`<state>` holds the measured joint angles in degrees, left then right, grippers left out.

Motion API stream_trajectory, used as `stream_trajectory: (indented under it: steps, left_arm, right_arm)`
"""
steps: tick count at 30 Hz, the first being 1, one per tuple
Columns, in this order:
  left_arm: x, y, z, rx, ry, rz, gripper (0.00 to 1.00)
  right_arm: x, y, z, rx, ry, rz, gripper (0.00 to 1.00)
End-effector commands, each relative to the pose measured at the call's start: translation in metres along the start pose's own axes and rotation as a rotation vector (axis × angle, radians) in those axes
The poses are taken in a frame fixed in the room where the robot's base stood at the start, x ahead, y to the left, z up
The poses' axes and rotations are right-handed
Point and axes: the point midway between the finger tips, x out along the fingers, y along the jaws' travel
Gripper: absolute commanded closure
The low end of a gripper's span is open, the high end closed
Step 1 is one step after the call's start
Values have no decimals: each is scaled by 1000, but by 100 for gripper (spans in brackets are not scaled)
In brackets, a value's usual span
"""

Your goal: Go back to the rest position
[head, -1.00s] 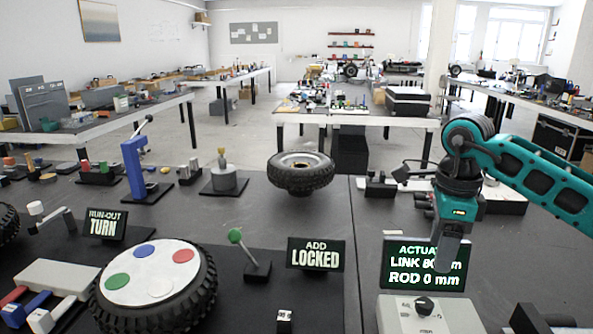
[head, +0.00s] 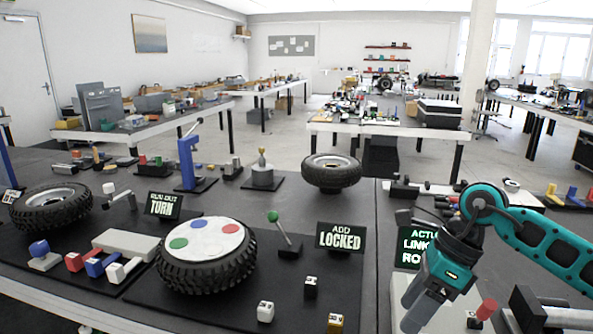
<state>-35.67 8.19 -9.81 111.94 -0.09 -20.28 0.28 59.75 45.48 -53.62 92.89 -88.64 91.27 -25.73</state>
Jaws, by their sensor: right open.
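My right gripper (head: 420,310) is at the lower right of the head view, at the end of the teal right arm (head: 535,238). It points down and to the left, and it is open with nothing seen between its fingers. It hangs in front of a light grey box (head: 396,292) and partly covers that box and the display sign "ACTU…" (head: 416,248) behind it. Whether it touches the box cannot be told. My left gripper is not in view.
A tyre with a coloured-dot disc (head: 207,262) lies left of centre. A green-knobbed lever (head: 273,216), an "ADD LOCKED" sign (head: 341,237) and small cubes stand between it and my right gripper. A red-topped peg (head: 486,309) and a dark block stand right of the gripper.

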Motion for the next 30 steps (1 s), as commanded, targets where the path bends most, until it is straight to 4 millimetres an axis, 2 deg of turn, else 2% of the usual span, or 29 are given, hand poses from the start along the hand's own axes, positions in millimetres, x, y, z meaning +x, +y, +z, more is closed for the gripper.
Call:
stream_trajectory:
  steps: [1, 3, 6, 9, 11, 15, 17, 20, 23, 24, 28, 29, 30]
  left_arm:
    - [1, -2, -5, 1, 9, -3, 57]
    - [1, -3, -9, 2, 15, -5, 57]
    - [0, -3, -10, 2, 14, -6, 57]
    - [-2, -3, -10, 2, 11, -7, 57]
    - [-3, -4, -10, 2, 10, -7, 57]
    - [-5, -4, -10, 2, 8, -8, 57]
    - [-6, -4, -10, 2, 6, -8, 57]
    - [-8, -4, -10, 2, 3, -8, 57]
    - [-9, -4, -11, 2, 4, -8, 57]
    - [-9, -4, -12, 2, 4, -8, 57]
    - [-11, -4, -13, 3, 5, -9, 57]
    - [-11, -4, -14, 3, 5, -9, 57]
    - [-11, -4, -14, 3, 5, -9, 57]
  right_arm:
    - [19, 16, 15, 11, -84, 73, 37]
    - [39, 39, 40, 48, -223, 178, 37]
    - [58, 74, 76, 149, -447, 352, 37]
    - [62, 101, 108, 313, -677, 535, 37]
    - [59, 110, 121, 436, -807, 641, 37]
    - [49, 108, 135, 790, -1084, 873, 37]
    - [47, 98, 131, 968, -1188, 960, 37]
    - [53, 77, 112, 1300, -1338, 1090, 37]
    - [72, 55, 75, 1667, -1457, 1189, 37]
    - [84, 48, 57, 1823, -1494, 1219, 37]
    - [133, 42, -15, 2352, -1568, 1274, 37]
    - [146, 44, -32, -2388, 1522, -1231, 37]
    - [161, 50, -52, -2352, 1416, -1142, 37]
